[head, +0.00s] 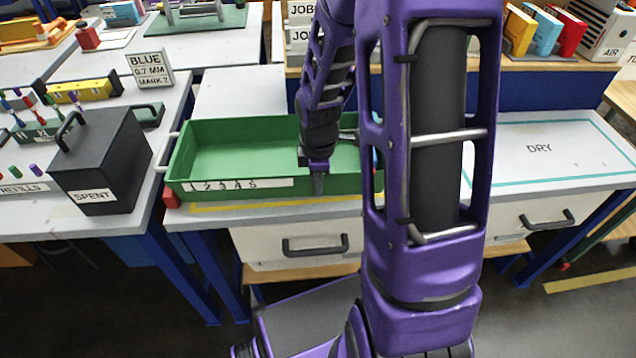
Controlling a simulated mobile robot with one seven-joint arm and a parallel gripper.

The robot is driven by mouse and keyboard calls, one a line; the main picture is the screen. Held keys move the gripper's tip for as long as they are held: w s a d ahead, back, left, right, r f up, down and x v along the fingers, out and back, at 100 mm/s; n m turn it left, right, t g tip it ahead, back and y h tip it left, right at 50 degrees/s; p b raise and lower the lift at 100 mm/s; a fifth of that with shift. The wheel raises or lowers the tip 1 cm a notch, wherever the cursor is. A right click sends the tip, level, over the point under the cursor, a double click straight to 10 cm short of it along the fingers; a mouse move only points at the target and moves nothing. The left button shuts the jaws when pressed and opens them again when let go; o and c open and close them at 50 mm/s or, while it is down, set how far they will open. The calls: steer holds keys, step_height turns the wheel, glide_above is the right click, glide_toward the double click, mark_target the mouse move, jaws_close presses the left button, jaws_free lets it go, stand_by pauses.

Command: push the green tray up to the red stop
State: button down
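The green tray (240,148) is a shallow open box on the light grey bench, with number labels along its front wall and a pale handle at its left end. Its right end is hidden behind my arm. A small red block (171,200), which looks like the red stop, shows at the tray's front left corner; I cannot tell whether they touch. My gripper (319,186) points down and overlaps the tray's front wall right of the labels. I cannot tell whether it touches the wall, and its finger gap does not show.
A black SPENT box (103,162) stands on the bench to the left, close to the tray's handle. A yellow line (270,204) runs along the bench's front edge. The DRY area (550,150) to the right is clear. A raised shelf (530,62) stands behind.

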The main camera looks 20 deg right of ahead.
stand_by(0.4)
steer(key=c, duration=1)
jaws_free()
steer(key=shift+o, duration=0.2)
steer(key=shift+r, duration=0.1)
step_height(320, 180, up, 17)
steer(key=s+p, duration=0.1)
steer(key=p, duration=0.2)
steer(key=shift+s+a+p, duration=0.25)
steer(key=shift+p, duration=0.15)
steer(key=shift+r, duration=0.1)
